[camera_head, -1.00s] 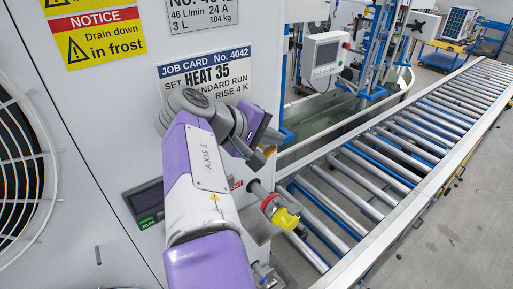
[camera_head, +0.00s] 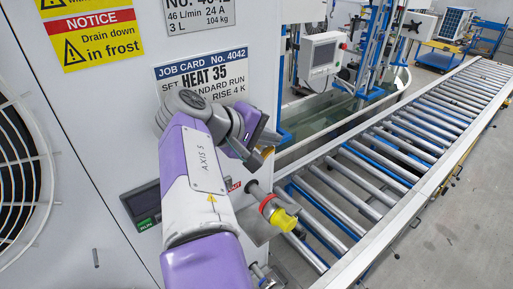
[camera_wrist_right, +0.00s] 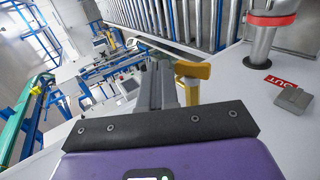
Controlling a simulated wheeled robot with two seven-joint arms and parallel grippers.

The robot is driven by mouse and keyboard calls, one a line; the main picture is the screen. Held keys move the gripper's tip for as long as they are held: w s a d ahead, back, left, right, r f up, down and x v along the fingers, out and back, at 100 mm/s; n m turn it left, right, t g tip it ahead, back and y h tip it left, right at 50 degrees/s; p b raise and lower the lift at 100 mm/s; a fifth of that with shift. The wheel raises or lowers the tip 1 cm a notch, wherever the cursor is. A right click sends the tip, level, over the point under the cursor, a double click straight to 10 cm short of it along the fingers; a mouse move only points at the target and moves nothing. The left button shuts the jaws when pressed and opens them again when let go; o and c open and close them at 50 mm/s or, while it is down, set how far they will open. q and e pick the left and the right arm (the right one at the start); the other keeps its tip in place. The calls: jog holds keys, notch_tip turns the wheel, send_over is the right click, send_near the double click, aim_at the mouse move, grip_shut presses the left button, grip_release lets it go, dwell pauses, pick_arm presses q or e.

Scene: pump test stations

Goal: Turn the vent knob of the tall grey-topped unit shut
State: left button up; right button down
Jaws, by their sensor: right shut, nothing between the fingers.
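The white cabinet (camera_head: 105,130) with the job card fills the left of the head view; no grey top is visible. My right gripper (camera_head: 264,146) is beside the cabinet's right edge, above the outlet pipe. In the wrist view the right gripper (camera_wrist_right: 165,85) is shut and empty. An ochre-yellow angled piece (camera_wrist_right: 192,70) lies right beside its fingers; I cannot tell whether it is the vent knob or whether they touch. A bit of the same colour shows behind the gripper in the head view. My left gripper is not in view.
Below my right gripper a pipe with a red ring and yellow cap (camera_head: 284,219) sticks out from the cabinet. A red OUT label (camera_wrist_right: 281,81) is beside the pipe (camera_wrist_right: 265,40). A roller conveyor (camera_head: 400,150) runs along the right. A small control panel (camera_head: 321,55) stands behind.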

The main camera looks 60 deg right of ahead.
jog(key=shift+r, duration=0.1)
jog(key=shift+r+p, duration=0.8)
